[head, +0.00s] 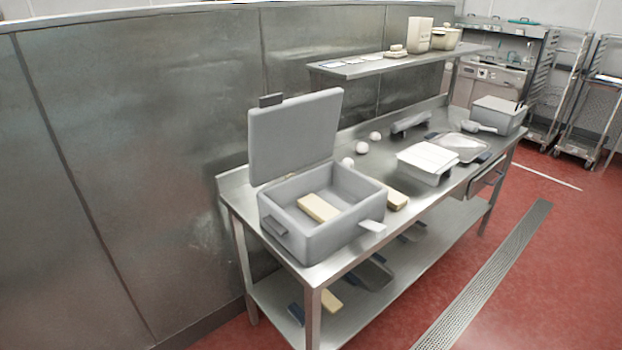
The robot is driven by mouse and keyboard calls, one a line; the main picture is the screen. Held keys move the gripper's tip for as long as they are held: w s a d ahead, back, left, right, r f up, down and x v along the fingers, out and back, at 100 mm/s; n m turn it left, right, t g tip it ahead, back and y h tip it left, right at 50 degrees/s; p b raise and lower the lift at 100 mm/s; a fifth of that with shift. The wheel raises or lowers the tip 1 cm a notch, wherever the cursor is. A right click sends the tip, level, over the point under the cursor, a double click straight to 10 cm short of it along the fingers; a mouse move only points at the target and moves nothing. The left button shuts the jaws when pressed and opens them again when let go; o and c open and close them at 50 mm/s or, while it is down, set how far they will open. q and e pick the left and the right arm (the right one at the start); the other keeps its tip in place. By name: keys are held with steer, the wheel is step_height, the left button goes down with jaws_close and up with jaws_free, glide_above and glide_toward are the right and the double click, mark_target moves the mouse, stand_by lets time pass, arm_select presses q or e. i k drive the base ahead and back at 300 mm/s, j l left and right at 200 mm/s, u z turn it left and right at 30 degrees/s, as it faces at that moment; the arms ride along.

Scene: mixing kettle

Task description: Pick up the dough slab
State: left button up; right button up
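A cream-coloured slab (318,208), which looks like the dough slab, lies inside an open grey box (310,240) at the near left end of the steel table. A second cream block (397,199) is on the table just right of the box and partly hidden by it. A third cream piece (331,300) is on the lower shelf. I cannot tell for certain which one is the dough slab. The box's lid (295,135) stands raised at its back. Neither of my grippers shows in the head view.
The steel table (340,265) also holds a white-topped container (428,160), a tray (462,146), several white round pieces (362,147) and a grey lidded box (498,115). An upper shelf (375,68) hangs over the back.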

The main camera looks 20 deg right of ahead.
mark_target(316, 207)
steer(key=l+u, duration=0.4)
steer(key=l, duration=0.35)
steer(key=k+l+u, duration=0.1)
steer(key=l+u, duration=0.3)
steer(key=l, duration=0.4)
